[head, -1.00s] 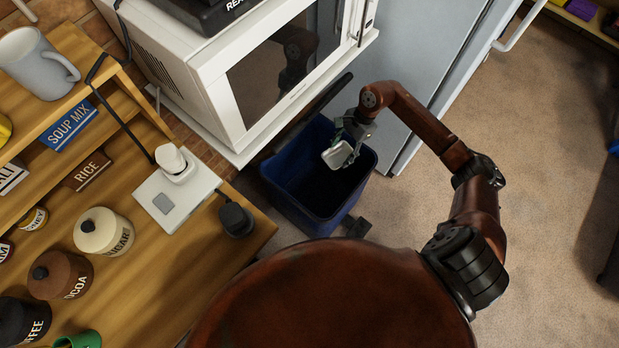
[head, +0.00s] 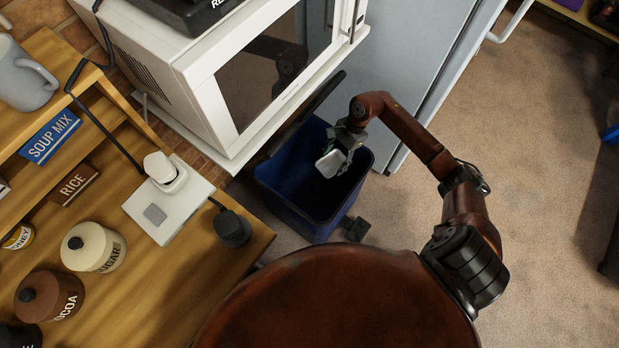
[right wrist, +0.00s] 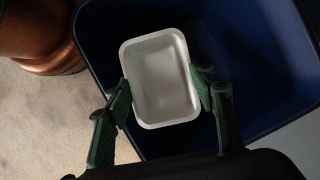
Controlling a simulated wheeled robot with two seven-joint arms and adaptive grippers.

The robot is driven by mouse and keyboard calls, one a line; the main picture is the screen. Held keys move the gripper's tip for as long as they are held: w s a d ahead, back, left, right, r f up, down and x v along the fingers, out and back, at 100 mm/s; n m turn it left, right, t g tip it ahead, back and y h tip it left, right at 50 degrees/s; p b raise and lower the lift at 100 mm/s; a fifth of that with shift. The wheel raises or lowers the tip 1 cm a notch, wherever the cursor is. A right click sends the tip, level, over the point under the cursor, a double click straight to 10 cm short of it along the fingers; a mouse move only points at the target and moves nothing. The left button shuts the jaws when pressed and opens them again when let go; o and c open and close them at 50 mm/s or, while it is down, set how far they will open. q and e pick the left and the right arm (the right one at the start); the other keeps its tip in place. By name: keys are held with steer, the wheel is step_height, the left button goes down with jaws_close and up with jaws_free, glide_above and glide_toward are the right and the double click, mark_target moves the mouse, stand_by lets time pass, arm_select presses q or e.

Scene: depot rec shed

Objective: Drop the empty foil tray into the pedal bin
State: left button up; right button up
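The foil tray (head: 329,163) is small, pale and shallow. It is held over the open mouth of the dark blue pedal bin (head: 300,217). My right gripper (head: 340,150) is shut on the tray. In the right wrist view, the green fingers of my right gripper (right wrist: 160,93) touch the two long sides of the tray (right wrist: 158,80). The tray looks empty there, and the bin's wall (right wrist: 245,60) shows behind and below it. The bin's floor is dark and unclear. My left gripper is in no view.
The bin's raised lid (head: 322,95) stands beside the white microwave (head: 205,85). A grey fridge (head: 400,60) is behind the arm. The wooden counter (head: 215,270) with sugar (head: 93,247) and cocoa (head: 48,297) jars lies left.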

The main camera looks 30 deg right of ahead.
steer(key=o, duration=0.4)
steer(key=shift+o, duration=0.2)
steer(key=shift+d+r, duration=0.1)
steer(key=shift+r, duration=0.05)
steer(key=v, duration=1.1)
steer(key=shift+r, duration=0.35)
